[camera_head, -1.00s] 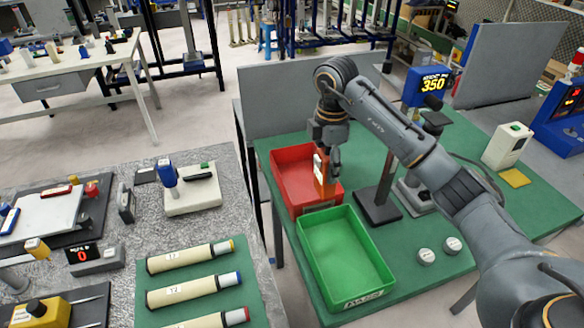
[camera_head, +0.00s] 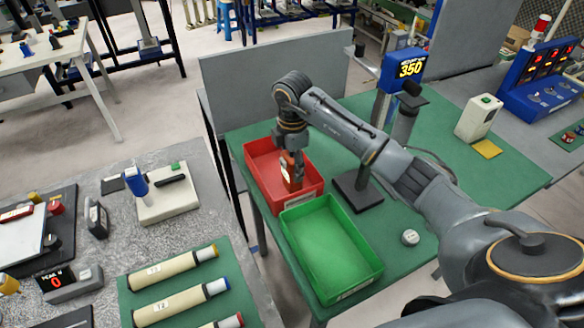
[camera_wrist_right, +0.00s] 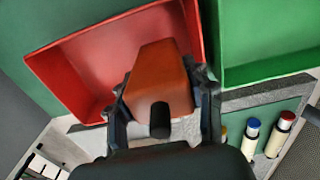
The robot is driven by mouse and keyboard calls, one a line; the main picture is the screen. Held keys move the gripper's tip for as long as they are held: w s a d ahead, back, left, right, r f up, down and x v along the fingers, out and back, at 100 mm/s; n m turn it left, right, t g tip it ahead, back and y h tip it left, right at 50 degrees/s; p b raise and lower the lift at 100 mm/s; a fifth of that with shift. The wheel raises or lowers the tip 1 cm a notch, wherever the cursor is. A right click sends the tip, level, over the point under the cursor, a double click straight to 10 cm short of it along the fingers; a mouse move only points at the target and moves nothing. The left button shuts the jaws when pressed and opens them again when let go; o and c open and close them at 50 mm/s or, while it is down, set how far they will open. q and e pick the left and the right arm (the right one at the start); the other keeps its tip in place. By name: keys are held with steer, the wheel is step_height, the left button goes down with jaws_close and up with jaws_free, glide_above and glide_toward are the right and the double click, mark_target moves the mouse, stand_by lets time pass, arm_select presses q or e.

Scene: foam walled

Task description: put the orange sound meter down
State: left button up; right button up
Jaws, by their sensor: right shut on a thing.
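The orange sound meter (camera_head: 287,172) is upright in my right gripper (camera_head: 294,168), which is shut on it. In the head view it overlaps the inside of the red tray (camera_head: 262,148), towards its right part. The wrist view shows the meter's orange end (camera_wrist_right: 155,75) between the two fingers (camera_wrist_right: 162,102), with the red tray (camera_wrist_right: 85,65) around and behind it. Whether the meter touches the tray floor cannot be told. My left gripper is not in view.
A green tray (camera_head: 330,245) stands directly in front of the red one. A dark stand base (camera_head: 357,190) is close on the right. A grey panel (camera_head: 270,90) rises behind. Green tabletop (camera_head: 460,150) is free farther right.

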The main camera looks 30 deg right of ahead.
steer(key=shift+f, duration=1.05)
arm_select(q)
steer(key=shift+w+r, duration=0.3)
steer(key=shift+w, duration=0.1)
arm_select(e)
steer(key=o, duration=1)
steer(key=shift+f, duration=0.15)
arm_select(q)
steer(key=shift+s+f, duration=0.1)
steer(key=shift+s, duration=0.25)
arm_select(e)
steer(key=o, duration=0.5)
steer(key=shift+c, duration=0.2)
